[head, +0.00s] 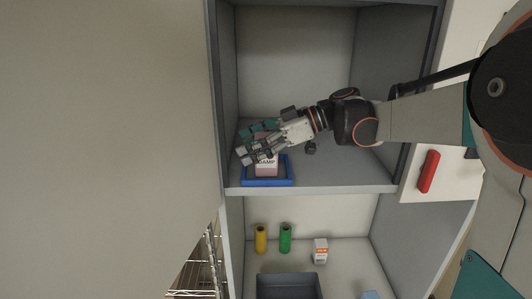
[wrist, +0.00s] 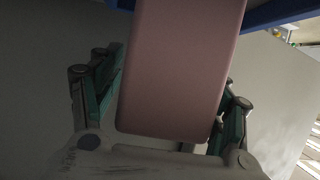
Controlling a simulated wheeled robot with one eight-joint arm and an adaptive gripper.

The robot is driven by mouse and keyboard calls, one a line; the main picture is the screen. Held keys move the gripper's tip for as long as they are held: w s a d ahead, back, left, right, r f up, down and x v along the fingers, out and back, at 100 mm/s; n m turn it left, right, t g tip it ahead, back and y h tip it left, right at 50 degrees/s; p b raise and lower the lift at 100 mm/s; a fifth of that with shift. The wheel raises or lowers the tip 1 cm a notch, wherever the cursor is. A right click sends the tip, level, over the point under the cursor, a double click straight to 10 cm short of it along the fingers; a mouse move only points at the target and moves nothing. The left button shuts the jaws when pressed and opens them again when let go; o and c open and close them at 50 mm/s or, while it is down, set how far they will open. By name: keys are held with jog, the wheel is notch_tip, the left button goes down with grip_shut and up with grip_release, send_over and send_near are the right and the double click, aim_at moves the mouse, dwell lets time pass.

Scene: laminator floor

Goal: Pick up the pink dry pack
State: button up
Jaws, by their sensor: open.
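The pink dry pack (head: 267,169) is a pale pink block with dark lettering, partly hidden by my gripper, in the blue tray (head: 268,183) on the shelf compartment's floor. My gripper (head: 253,145) is open, with its fingers around the pack's place in the head view. In the wrist view, the pack (wrist: 182,65) fills the middle, between the two green-padded fingers of my gripper (wrist: 168,92). A gap shows at the left finger; the right finger lies close beside the pack, and contact cannot be told.
Grey compartment walls (head: 378,60) stand around my arm. A small dark object (head: 311,148) lies beside the gripper. A yellow roll (head: 261,238), a green roll (head: 285,238) and a white-orange box (head: 320,250) stand in the lower compartment. A red object (head: 429,171) is at right.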

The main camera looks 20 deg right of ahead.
jog(key=c, duration=1.4)
jog(key=shift+o, duration=0.2)
jog(key=shift+r, duration=0.1)
